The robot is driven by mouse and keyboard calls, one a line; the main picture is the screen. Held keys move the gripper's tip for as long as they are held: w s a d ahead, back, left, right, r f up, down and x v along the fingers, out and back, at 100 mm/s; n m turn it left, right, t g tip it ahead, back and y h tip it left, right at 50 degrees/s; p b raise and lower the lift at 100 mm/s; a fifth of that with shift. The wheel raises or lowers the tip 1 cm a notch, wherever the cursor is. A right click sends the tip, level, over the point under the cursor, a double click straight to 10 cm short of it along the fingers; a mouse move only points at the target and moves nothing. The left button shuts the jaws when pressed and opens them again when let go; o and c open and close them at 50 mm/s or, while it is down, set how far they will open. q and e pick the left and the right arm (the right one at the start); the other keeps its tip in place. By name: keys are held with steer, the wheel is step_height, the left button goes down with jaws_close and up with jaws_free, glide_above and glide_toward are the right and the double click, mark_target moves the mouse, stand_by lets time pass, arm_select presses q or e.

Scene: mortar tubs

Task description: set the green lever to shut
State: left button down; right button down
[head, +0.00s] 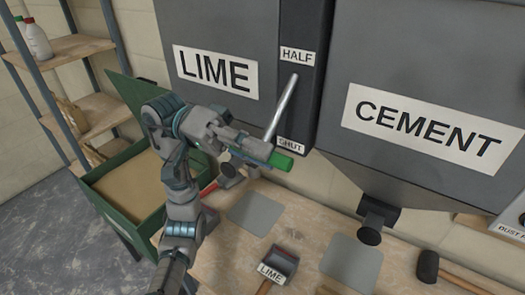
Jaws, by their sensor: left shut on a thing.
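The green lever has a pale metal rod (283,103) that slants down and left from near the HALF label (297,57) on the dark panel between two hoppers. Its green grip (283,161) lies across the lower end of the rod, just below the SHUT label (291,145). My left gripper (262,151) is shut on the green grip, whose right end sticks out past the fingers. The fingers and arm hide the grip's left part and some of the lime hopper's underside. My right gripper is out of view.
The lime hopper (255,22) and cement hopper (420,65) stand behind the bench. A green tub (112,215) stands at left. On the bench are a LIME scoop (283,262), a mallet (428,266), grey plates (256,214) and something red-handled (210,189).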

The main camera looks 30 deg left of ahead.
arm_select(q)
steer(key=shift+w+f, duration=0.1)
steer(key=shift+f, duration=0.1)
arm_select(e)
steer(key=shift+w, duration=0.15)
arm_select(q)
steer(key=c, duration=1.1)
jaws_free()
steer(key=shift+o, duration=0.4)
steer(key=shift+w+a+f, duration=0.1)
steer(key=shift+a, duration=0.5)
steer(key=w+a, duration=0.1)
steer(key=a, duration=1)
steer(key=shift+a, duration=0.25)
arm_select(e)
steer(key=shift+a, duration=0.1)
arm_select(q)
steer(key=shift+w, duration=0.1)
